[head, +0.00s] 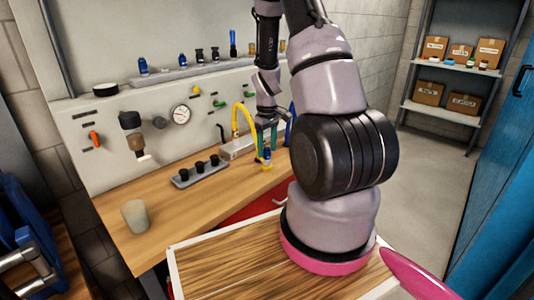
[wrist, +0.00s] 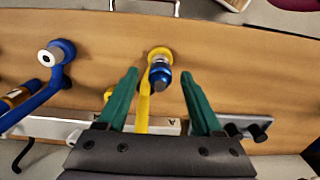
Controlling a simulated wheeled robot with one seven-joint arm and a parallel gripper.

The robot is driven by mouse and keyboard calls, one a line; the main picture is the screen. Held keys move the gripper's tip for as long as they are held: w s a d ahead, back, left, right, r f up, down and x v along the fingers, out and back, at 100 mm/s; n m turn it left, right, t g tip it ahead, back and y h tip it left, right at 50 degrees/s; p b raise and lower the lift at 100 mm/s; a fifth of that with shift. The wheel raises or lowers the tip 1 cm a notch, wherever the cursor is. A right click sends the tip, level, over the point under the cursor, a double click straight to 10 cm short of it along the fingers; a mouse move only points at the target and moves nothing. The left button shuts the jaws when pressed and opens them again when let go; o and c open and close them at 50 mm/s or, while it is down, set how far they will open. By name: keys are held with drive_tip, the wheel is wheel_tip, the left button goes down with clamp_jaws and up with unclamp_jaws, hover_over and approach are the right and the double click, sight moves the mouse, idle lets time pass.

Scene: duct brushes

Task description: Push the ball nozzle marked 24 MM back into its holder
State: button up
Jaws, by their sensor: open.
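A blue nozzle with a grey tip (wrist: 160,77) hangs on a yellow hose (wrist: 143,112); the nozzle also shows in the head view (head: 267,158). No 24 MM marking is legible on it. My gripper (wrist: 160,90) is open, its two green fingers on either side of the hose and nozzle with gaps visible; in the head view it (head: 266,146) points down over the bench. A pale holder rail (wrist: 60,128) with letter labels lies behind the nozzle; it also shows in the head view (head: 238,148). Whether the nozzle touches a holder cannot be told.
Another blue hose end (wrist: 58,52) and an orange-banded piece (wrist: 15,98) are at the left in the wrist view. A grey tray (head: 200,172) with black pegs and a beige cup (head: 136,217) stand on the wooden bench (head: 185,210). The bench front between them is clear.

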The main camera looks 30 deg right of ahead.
sight(267, 147)
drive_tip(key=shift+f, duration=0.8)
idle(0.5)
clamp_jaws()
idle(1.1)
drive_tip(key=shift+r, duration=0.15)
drive_tip(key=shift+r, duration=2.85)
